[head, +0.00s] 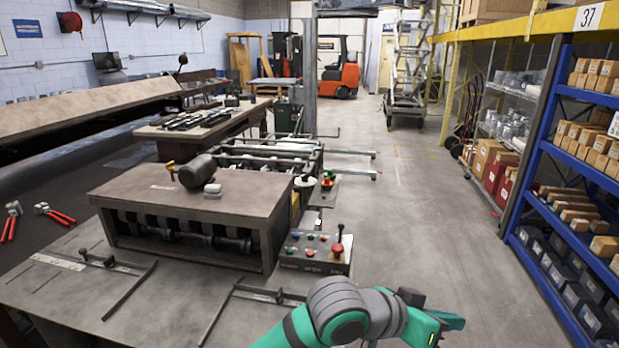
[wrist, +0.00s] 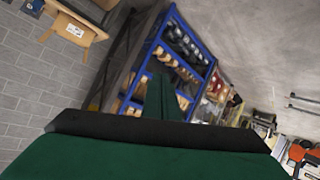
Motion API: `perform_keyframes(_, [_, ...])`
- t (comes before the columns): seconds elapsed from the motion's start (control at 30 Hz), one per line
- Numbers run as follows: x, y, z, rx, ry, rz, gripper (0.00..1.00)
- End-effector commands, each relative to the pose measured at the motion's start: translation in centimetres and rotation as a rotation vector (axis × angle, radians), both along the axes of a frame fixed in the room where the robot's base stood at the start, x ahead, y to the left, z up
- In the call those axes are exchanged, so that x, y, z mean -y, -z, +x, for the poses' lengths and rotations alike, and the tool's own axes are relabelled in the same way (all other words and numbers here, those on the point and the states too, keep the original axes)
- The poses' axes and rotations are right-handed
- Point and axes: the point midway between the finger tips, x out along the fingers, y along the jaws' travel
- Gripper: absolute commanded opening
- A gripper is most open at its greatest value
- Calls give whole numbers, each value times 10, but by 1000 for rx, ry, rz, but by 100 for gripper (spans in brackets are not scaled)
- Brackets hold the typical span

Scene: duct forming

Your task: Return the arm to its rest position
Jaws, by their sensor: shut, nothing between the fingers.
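My arm shows at the bottom of the head view, green with grey joints, reaching to the right over open floor. My gripper (head: 452,322) is at its right end, clear of the machine and of the shelves. In the wrist view the gripper's green fingers (wrist: 162,97) stand together above the dark edge of the hand, shut with nothing held. The fingertips are small and partly hidden in the head view.
A forming machine (head: 190,205) with a control box (head: 318,252) stands left of my arm. Red-handled pliers (head: 55,213) lie at the far left. Blue shelves (head: 545,190) with boxes line the right side; they also show in the wrist view (wrist: 150,45). The central aisle floor (head: 410,180) is clear.

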Motion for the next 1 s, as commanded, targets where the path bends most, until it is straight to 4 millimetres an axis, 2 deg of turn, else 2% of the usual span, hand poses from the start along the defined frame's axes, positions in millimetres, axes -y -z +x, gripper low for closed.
perform_keyframes(0.1, [17,-19,2,28,-15,-151,0])
perform_keyframes(0.23, [26,-38,8,59,-54,-303,0])
perform_keyframes(0.4, [25,-55,17,88,-128,-485,0])
perform_keyframes(0.53, [17,-60,25,104,-203,-607,0])
perform_keyframes(0.77, [-8,-50,38,122,-366,-779,0])
perform_keyframes(1.0, [-41,-14,44,131,-569,-887,0])
